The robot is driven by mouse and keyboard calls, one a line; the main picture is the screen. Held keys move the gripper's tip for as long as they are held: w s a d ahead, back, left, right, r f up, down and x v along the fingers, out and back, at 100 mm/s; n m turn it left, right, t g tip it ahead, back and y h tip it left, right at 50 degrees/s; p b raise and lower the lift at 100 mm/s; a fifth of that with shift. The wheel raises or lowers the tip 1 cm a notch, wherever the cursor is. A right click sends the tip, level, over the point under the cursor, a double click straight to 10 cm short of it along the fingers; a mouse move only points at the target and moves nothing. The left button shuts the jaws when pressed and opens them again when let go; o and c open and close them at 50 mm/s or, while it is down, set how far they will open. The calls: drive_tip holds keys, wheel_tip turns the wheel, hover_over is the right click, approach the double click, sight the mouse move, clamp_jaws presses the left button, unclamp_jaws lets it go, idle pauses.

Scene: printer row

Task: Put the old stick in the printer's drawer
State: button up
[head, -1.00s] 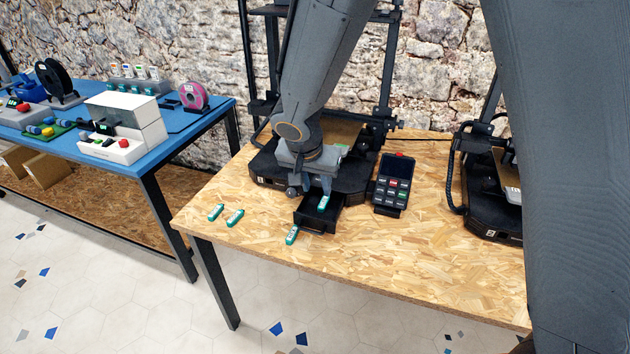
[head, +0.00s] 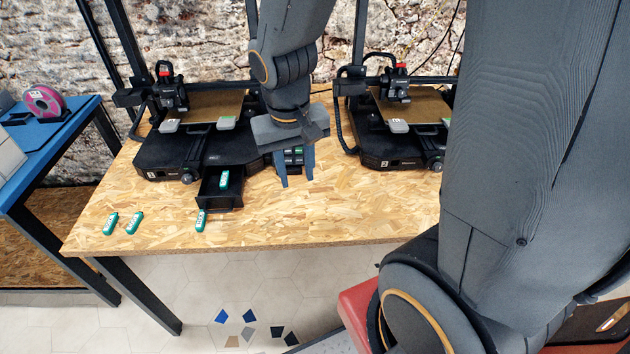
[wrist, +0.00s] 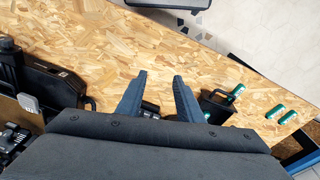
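The printer (head: 190,150) on the left of the wooden table has its small black drawer (head: 232,199) pulled out at the front. A green stick (head: 224,180) lies in or on the open drawer. Another green stick (head: 201,221) lies on the table just in front of the drawer, and two more (head: 110,223) lie at the front left. Which one is the old stick I cannot tell. My gripper (head: 295,182) points down over the table, right of the drawer, fingers apart with nothing between them. In the wrist view the drawer (wrist: 214,108) is right of the fingers.
A second printer (head: 400,140) stands to the right. A keypad (head: 293,157) is partly hidden behind my gripper. A blue table (head: 50,150) with a pink spool (head: 43,103) is at the left. The wooden table's front right is clear.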

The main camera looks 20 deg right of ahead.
drive_tip(key=shift+n+g+y, duration=0.3)
drive_tip(key=shift+n+y, duration=0.1)
drive_tip(key=shift+n, duration=0.1)
drive_tip(key=s, duration=0.1)
drive_tip(key=s+d, duration=0.1)
drive_tip(key=s, duration=0.1)
drive_tip(key=s+d, duration=0.1)
drive_tip(key=shift+s+d, duration=0.15)
drive_tip(key=shift+s, duration=0.2)
idle(0.4)
